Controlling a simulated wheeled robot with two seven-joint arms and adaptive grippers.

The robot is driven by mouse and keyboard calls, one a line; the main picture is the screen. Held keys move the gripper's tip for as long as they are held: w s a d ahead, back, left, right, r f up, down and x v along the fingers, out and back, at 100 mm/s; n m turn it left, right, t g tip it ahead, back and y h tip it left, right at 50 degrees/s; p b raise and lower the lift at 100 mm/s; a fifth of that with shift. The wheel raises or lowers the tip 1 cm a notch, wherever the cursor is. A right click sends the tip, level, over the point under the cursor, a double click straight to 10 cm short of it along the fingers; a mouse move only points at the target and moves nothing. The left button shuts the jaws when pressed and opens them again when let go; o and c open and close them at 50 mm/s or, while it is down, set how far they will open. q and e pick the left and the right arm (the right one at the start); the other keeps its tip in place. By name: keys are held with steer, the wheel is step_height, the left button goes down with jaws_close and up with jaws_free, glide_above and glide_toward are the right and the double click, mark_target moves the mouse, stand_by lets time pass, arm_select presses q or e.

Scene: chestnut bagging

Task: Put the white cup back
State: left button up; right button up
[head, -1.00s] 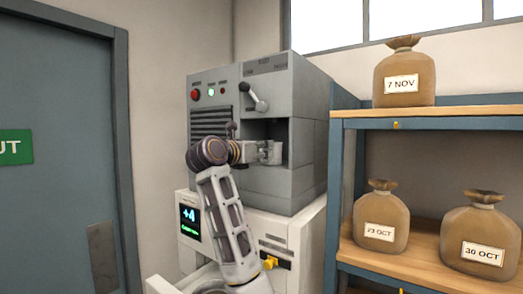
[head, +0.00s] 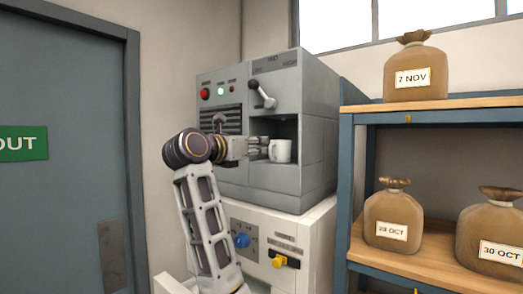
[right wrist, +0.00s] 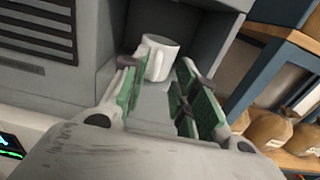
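My right gripper (head: 262,148) is just left of the cup in the head view. My left gripper is not in view.
The recess walls close around the cup. A lever (head: 263,95) sticks out above the recess. A blue shelf (head: 345,195) with labelled sacks, including the 7 NOV sack (head: 415,72), stands close on the right. A grey door (head: 60,190) is at the left.

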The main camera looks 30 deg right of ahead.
steer(key=b+v, duration=0.1)
steer(key=v, duration=0.3)
steer(key=shift+a, duration=0.1)
stand_by(1.7)
